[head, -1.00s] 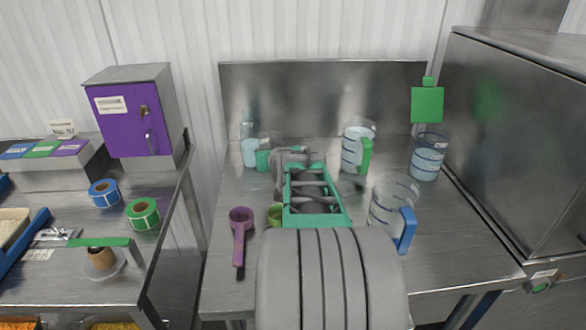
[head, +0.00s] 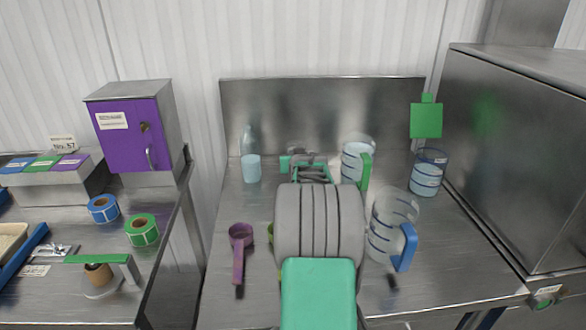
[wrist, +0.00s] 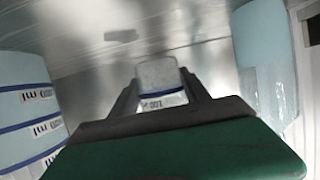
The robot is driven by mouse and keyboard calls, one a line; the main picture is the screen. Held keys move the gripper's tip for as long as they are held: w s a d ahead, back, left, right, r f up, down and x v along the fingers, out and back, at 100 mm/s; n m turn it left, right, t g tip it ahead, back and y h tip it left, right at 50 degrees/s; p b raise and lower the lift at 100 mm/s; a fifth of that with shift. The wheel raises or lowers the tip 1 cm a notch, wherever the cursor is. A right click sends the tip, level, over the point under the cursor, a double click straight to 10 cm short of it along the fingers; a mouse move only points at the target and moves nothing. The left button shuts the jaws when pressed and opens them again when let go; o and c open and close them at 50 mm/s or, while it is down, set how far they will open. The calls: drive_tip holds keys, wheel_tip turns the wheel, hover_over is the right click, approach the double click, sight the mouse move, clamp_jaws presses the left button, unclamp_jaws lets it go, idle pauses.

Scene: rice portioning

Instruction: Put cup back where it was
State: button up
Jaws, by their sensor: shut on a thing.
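A small clear cup with a white "100" label (wrist: 155,72) stands between the fingers of my gripper (wrist: 161,84) in the wrist view. My gripper is shut on it. In the head view my gripper (head: 301,155) is at the back of the middle steel table, largely hidden by my arm. It is between the pale blue bottle (head: 251,168) and the measuring jug with the green handle (head: 354,160).
A jug with a blue handle (head: 388,230) and a beaker (head: 426,176) stand to the right. A purple scoop (head: 239,250) lies at front left. A green scoop is mostly hidden by my arm. A steel cabinet (head: 520,150) bounds the right side.

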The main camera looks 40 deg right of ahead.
drive_tip(key=shift+w+f, duration=0.35)
drive_tip(key=f, duration=0.3)
drive_tip(key=shift+w, duration=0.25)
drive_tip(key=shift+f, duration=0.3)
drive_tip(key=shift+f, duration=0.1)
drive_tip(key=shift+f, duration=0.15)
drive_tip(key=o, duration=1.5)
